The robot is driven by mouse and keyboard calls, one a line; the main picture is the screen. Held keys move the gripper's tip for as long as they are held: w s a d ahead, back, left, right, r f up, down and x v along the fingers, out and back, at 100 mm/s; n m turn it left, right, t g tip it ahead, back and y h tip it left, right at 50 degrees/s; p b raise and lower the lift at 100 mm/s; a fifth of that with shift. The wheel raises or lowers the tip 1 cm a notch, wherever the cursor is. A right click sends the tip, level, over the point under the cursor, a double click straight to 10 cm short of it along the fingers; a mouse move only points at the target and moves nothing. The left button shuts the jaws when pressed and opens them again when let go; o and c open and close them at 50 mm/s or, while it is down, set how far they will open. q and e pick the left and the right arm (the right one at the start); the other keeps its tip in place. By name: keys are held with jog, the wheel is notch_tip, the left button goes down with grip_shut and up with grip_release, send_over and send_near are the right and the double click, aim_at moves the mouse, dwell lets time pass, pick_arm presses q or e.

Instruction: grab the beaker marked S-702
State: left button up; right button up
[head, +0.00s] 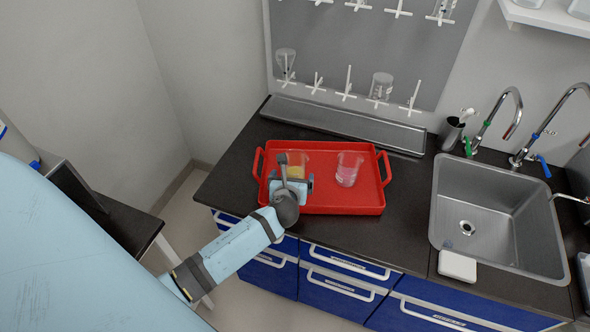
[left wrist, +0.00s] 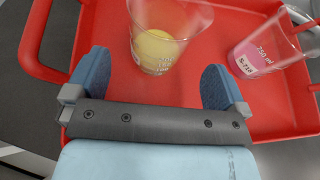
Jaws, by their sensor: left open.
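A clear beaker with yellow contents (head: 299,160) stands on the red tray (head: 340,200), partly hidden by my left arm in the head view. In the left wrist view this beaker (left wrist: 160,52) is just ahead of the jaws; its printed marks are too small to read. A second beaker with pink contents (head: 348,170) stands to its right on the tray. In the left wrist view this pink beaker (left wrist: 258,50) bears a label that looks like S-718. My left gripper (head: 292,178) is open and empty, with fingers spread on either side of the yellow beaker's near side. My right gripper is not in view.
The tray has raised walls and a handle (head: 257,164) at each end. A metal trough (head: 345,122) lies behind it, below a pegboard (head: 370,50) with glassware. A sink (head: 490,205) with taps is on the right. Dark counter is free around the tray.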

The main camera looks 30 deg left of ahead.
aim_at(293, 175)
pick_arm(q)
jog(key=x, duration=0.5)
jog(key=shift+w+f, duration=0.1)
jog(key=shift+f, duration=0.1)
jog(key=shift+c, duration=0.2)
jog(key=c, duration=1)
